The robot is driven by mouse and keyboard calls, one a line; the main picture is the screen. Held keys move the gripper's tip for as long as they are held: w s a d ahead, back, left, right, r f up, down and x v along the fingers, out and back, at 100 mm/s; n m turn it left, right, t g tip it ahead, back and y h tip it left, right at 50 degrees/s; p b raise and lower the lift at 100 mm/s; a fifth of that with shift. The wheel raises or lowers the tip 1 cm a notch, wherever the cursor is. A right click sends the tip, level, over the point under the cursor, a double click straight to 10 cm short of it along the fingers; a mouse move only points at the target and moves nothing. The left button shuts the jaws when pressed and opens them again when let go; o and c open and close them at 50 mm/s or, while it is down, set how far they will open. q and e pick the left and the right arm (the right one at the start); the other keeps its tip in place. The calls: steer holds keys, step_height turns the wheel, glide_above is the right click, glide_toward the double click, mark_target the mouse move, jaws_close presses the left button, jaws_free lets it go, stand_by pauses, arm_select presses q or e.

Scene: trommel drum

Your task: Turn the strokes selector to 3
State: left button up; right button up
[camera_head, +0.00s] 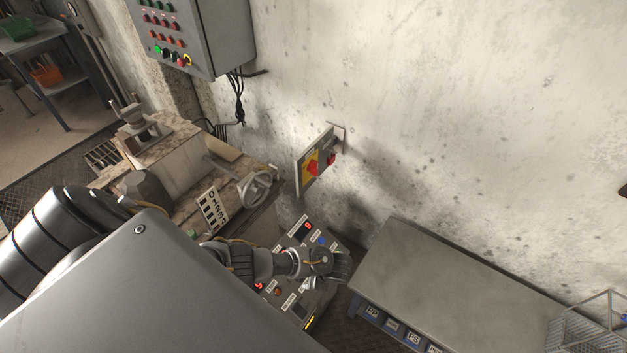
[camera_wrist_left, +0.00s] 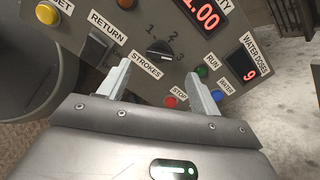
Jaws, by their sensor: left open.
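The strokes selector (camera_wrist_left: 160,50) is a round black knob on the grey control panel, above its STROKES label (camera_wrist_left: 146,66) in the left wrist view. The numbers 1, 2 and 3 stand around it; I cannot tell for sure which one it points to. My left gripper (camera_wrist_left: 158,76) is open, its two fingers pointing toward the panel on either side below the knob, with nothing between them. The knob appears just beyond the fingertips, not gripped. In the head view the left gripper (camera_head: 335,264) is over the panel and hides the knob. My right gripper is not in view.
Near the knob are a red STOP button (camera_wrist_left: 170,102), a green RUN button (camera_wrist_left: 202,71), a blue button (camera_wrist_left: 217,95) and a water dose display (camera_wrist_left: 249,72) reading 9. A grey bench (camera_head: 450,280) stands right of the panel. A red-yellow switch box (camera_head: 314,163) is on the wall.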

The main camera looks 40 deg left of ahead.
arm_select(q)
steer(key=v, duration=0.4)
steer(key=shift+s+f, duration=0.1)
stand_by(0.5)
